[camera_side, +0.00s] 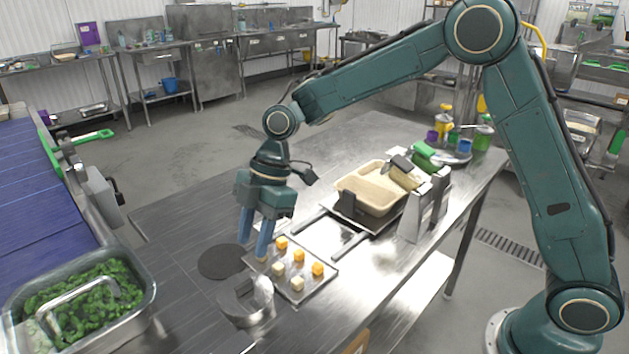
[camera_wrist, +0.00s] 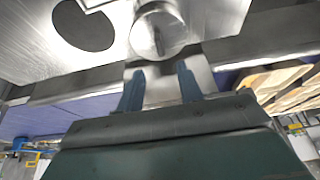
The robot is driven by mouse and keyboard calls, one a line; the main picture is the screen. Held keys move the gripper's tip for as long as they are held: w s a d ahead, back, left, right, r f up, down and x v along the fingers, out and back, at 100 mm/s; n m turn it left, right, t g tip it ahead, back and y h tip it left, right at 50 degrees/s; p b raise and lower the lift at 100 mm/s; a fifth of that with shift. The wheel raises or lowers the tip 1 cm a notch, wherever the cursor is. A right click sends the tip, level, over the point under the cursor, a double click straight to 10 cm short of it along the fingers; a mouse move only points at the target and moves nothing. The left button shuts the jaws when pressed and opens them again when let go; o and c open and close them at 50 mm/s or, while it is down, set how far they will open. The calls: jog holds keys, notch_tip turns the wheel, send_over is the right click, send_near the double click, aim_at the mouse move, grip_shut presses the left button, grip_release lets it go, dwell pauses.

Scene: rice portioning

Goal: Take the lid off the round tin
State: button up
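A shiny round metal tin (camera_side: 247,302) stands near the front edge of the table, in front of the small tray. It also shows in the wrist view (camera_wrist: 158,32), at the top centre beyond my fingers. Reflections make it hard to tell its lid from its body. My gripper (camera_side: 257,238) points down over the left corner of the small tray, behind the tin and apart from it.
A flat black disc (camera_side: 222,262) lies left of my gripper. A small tray (camera_side: 318,283) holds several orange and pale cubes. A steel pan of greens (camera_side: 142,290) stands at front left. The table's back left is clear.

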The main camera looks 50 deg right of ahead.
aim_at(244, 283)
jog(key=shift+x, duration=1.8)
jog(key=shift+x, duration=2.6)
jog(key=shift+d, duration=0.1)
grip_shut()
